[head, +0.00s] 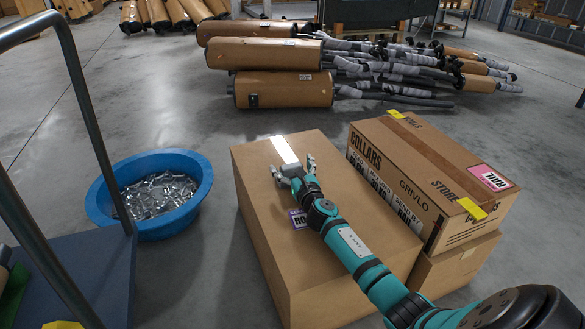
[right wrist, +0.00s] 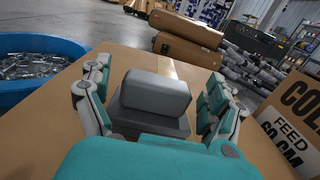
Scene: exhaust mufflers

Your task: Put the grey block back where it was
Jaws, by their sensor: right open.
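The grey block (right wrist: 156,92) is a smooth piece with rounded edges. In the right wrist view it sits between the two spread fingers of my right gripper (right wrist: 155,108), with a gap on each side. A darker grey part shows just below it; I cannot tell whether it belongs to the block. In the head view my right gripper (head: 293,168) is open over the far part of the large cardboard box (head: 262,172), and the block (head: 291,171) shows small between the fingers. Whether the block touches the box top is hidden. My left gripper is not in view.
A printed carton (head: 425,170) on another box stands close on the right. A blue tub (head: 150,226) of metal parts is at left, beside a cart with a grey rail (head: 83,95). Mufflers (head: 283,90) lie on the floor behind. The box top is mostly clear.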

